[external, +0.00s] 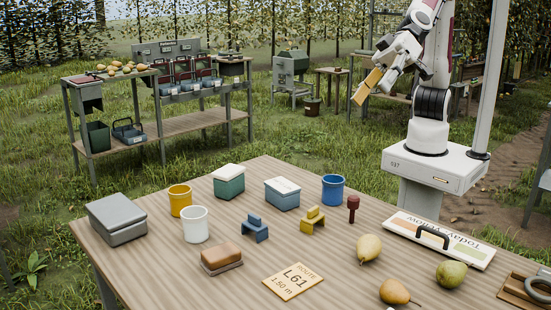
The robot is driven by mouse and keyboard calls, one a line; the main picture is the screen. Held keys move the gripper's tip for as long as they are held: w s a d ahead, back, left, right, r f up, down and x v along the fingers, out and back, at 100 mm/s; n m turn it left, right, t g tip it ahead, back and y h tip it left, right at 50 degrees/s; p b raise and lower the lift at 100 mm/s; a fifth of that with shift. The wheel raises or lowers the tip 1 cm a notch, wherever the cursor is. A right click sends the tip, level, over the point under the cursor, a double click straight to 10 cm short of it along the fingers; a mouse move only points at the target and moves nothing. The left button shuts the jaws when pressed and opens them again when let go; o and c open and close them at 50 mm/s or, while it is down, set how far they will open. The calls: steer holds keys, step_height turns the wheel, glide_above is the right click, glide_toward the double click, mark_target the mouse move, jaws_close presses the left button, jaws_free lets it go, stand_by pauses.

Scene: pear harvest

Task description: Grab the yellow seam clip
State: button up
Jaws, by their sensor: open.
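The yellow seam clip (311,222) is a small stepped piece standing on the wooden table, right of the middle. A blue piece of similar shape (255,230) stands to its left. My gripper (372,84) is raised well above and behind the table, up and to the right of the yellow clip in the picture, and far from it. It is open. A tan, flat part shows at its end; I cannot tell whether it belongs to the gripper. Nothing hides the yellow clip.
A blue cup (333,190), a blue box with a white lid (282,195) and a dark red peg (352,208) stand near the clip. Pears (369,248) and a sign board (440,240) lie to the right. A route card (292,281) lies in front.

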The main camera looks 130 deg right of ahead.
steer(key=w+d+f+m+g+h, duration=0.1)
steer(key=w+d+f+m+h, duration=0.2)
steer(key=f, duration=0.4)
steer(key=w+d+f+m+g+h, duration=0.1)
steer(key=w+d+f+m+h, duration=0.1)
steer(key=w+f+m+h, duration=0.45)
steer(key=s+d+f+g+h, duration=0.1)
steer(key=s+f+g, duration=0.3)
steer(key=f, duration=0.5)
steer(key=s+f+g+h, duration=0.3)
steer(key=s+f+g, duration=0.1)
steer(key=s+f, duration=0.4)
steer(key=shift+s+d+f+m, duration=0.25)
steer(key=shift+d+f+m, duration=0.15)
steer(key=shift+f+m, duration=0.1)
steer(key=shift+h, duration=0.25)
steer(key=shift+x, duration=1.3)
steer(key=shift+r, duration=0.1)
steer(key=shift+d, duration=0.2)
